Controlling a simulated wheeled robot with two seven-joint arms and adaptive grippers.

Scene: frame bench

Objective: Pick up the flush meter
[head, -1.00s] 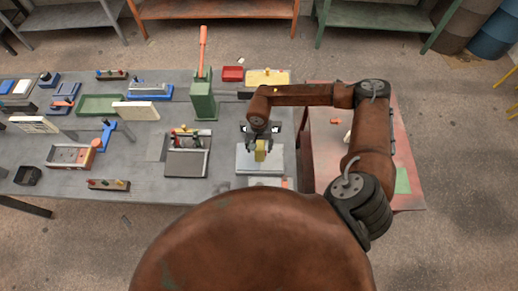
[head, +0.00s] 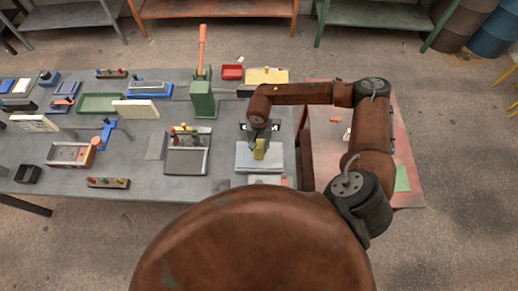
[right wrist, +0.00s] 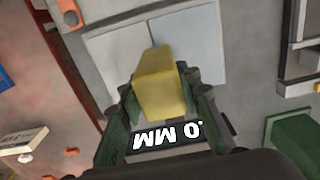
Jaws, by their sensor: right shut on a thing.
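The flush meter (head: 260,151) is a small yellow block over the pale grey panels on the right part of the bench. In the right wrist view the yellow block (right wrist: 160,84) stands out between the fingers, with a dark strip reading "0 MM" upside down at its near end. My right gripper (head: 259,147) is shut on it, one finger on each side. The pale panels (right wrist: 186,48) lie below with a seam between them. I cannot tell whether the meter still touches them. My left gripper is not in view.
A green press (head: 202,98) with an orange lever stands behind left. A grey tray (head: 187,162) with coloured-handled tools is left of the panels. A yellow plate (head: 268,76) lies at the back. A red table (head: 325,150) adjoins at the right.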

